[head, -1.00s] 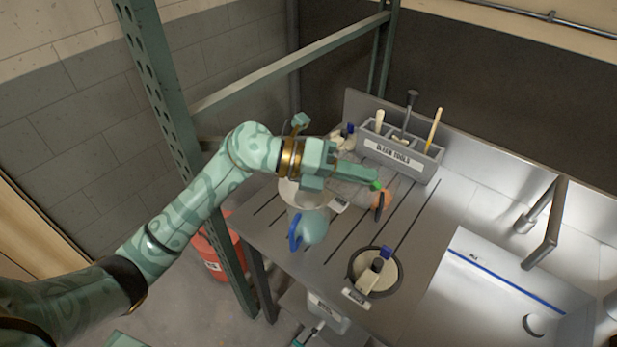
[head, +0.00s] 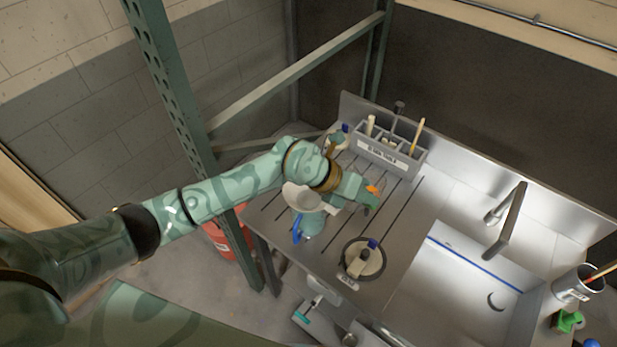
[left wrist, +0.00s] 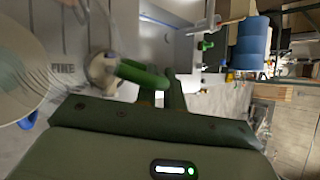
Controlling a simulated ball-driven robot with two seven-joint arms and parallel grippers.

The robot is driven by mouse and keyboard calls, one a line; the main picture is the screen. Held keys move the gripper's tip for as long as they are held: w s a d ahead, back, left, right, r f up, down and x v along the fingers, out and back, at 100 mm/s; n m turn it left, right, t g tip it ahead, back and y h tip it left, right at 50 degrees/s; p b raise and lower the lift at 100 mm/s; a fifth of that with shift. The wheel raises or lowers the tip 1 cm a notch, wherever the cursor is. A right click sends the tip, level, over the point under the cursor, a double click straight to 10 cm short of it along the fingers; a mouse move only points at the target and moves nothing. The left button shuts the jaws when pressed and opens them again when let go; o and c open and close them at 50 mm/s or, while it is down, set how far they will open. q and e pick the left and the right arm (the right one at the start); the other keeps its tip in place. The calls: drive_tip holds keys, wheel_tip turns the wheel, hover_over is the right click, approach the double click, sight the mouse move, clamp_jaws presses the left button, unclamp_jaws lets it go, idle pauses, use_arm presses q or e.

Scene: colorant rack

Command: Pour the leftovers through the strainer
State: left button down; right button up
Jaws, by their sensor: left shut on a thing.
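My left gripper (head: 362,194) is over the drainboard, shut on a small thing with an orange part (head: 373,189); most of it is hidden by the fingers. A pale round strainer-like top (head: 303,196) sits over a teal pitcher (head: 312,224) with a blue handle, left of the gripper. It also shows in the left wrist view (left wrist: 18,75), by a "FINE" label (left wrist: 62,69). A second round dish or strainer (head: 378,264) lies nearer the front, with a pale blue-ended tool on it. My right gripper is not in view.
A grey tool caddy (head: 382,157) stands at the back of the drainboard (head: 405,205). The sink (head: 450,285) and tap (head: 512,215) are to the right. A green rack post (head: 172,85) rises at left, above a red bucket (head: 217,240).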

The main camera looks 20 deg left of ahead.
use_arm(q)
drive_tip(key=d+y+p, duration=0.1)
drive_tip(key=p, duration=0.1)
drive_tip(key=d+y+p, duration=0.1)
drive_tip(key=p, duration=0.1)
drive_tip(key=shift+s+d+r+m, duration=0.15)
drive_tip(key=shift+s+r+m, duration=0.05)
drive_tip(key=shift+m, duration=0.1)
drive_tip(key=shift+d+f+y+p, duration=1.5)
drive_tip(key=shift+d+f+y, duration=0.25)
drive_tip(key=shift+f+y, duration=0.8)
drive_tip(key=shift+m+t, duration=0.3)
drive_tip(key=shift+m, duration=0.1)
drive_tip(key=r+p, duration=0.2)
drive_tip(key=r, duration=0.1)
drive_tip(key=r+p, duration=0.1)
drive_tip(key=shift+s+r, duration=0.25)
drive_tip(key=shift+r, duration=0.15)
